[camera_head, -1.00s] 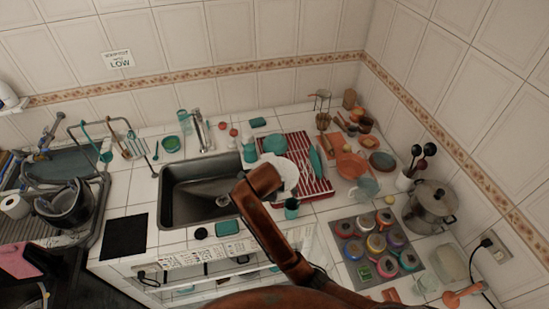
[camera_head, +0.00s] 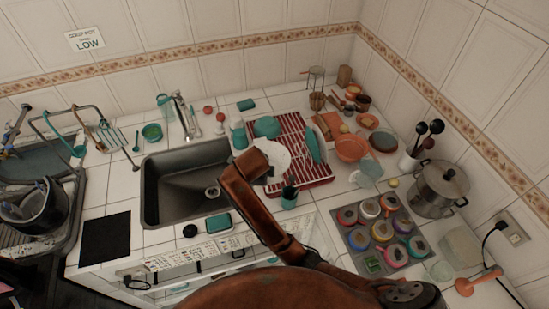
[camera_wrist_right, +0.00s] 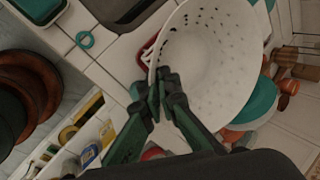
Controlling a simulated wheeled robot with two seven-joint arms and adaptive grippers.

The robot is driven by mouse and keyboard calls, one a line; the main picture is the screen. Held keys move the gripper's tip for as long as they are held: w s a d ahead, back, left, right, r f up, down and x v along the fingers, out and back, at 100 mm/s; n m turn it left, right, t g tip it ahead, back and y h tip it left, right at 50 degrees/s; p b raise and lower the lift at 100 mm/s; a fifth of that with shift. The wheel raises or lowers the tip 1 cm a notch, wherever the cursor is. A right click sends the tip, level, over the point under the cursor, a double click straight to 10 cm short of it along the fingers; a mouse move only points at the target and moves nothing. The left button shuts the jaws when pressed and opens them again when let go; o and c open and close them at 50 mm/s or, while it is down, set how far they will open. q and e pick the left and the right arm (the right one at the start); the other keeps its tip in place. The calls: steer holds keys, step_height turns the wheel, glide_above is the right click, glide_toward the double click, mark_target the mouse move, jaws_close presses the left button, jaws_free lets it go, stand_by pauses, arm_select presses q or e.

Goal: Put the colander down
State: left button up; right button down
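The white colander (camera_wrist_right: 215,65), with small dark holes, fills the upper middle of the right wrist view. My right gripper (camera_wrist_right: 163,88) has its green and dark fingers closed on the colander's near rim. In the head view the colander (camera_head: 277,155) is a pale round shape over the left part of the red dish rack (camera_head: 318,178), partly hidden by my right arm. I cannot tell whether it touches the rack. My left gripper is not in view.
The sink (camera_head: 180,188) lies left of the rack. A group of colourful jars (camera_head: 382,231) and a steel pot (camera_head: 438,187) are to the right.

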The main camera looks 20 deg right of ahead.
mark_target(276, 166)
steer(key=w+d+f, duration=0.2)
steer(key=w, duration=0.1)
steer(key=w+d+f+p, duration=0.1)
steer(key=w+d+f, duration=0.2)
steer(key=w+d+f+p, duration=0.1)
steer(key=w+d+f, duration=0.1)
steer(key=w+f, duration=0.1)
steer(key=shift+d, duration=0.4)
steer(key=shift+w+d+f, duration=0.1)
steer(key=shift+f, duration=0.1)
steer(key=x, duration=0.1)
steer(key=p+x, duration=0.1)
steer(key=x, duration=0.1)
steer(key=shift+s+f, duration=0.1)
steer(key=shift+s, duration=0.25)
steer(key=shift+f, duration=0.55)
